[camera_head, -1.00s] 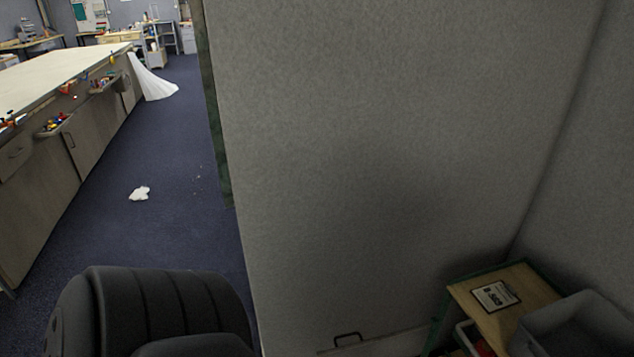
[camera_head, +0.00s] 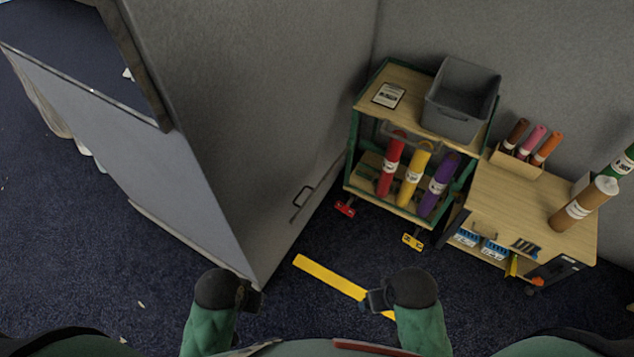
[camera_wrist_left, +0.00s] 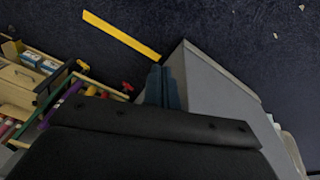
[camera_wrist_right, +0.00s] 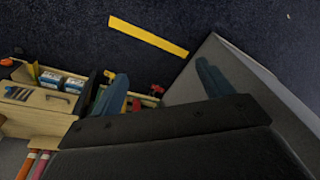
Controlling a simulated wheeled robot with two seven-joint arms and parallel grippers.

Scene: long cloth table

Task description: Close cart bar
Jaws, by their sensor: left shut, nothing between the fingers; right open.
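The cart (camera_head: 415,85) stands against the grey wall, with a wooden top and green frame. It holds red, yellow and purple rolls. A dark see-through bar (camera_head: 412,136) seems to span its front below the top; its exact position is hard to tell. The cart's edge also shows in the left wrist view (camera_wrist_left: 46,118). My left gripper (camera_head: 258,299) is shut and empty, low in front of the partition corner. My right gripper (camera_head: 368,299) is open and empty above the floor, beside the yellow strip. Both are well short of the cart.
A grey partition (camera_head: 255,110) with a small handle stands left of the cart. A second wooden cart (camera_head: 510,195) with rolls stands to the right. A grey bin (camera_head: 462,97) sits on the first cart. A yellow strip (camera_head: 330,277) marks the open floor before it.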

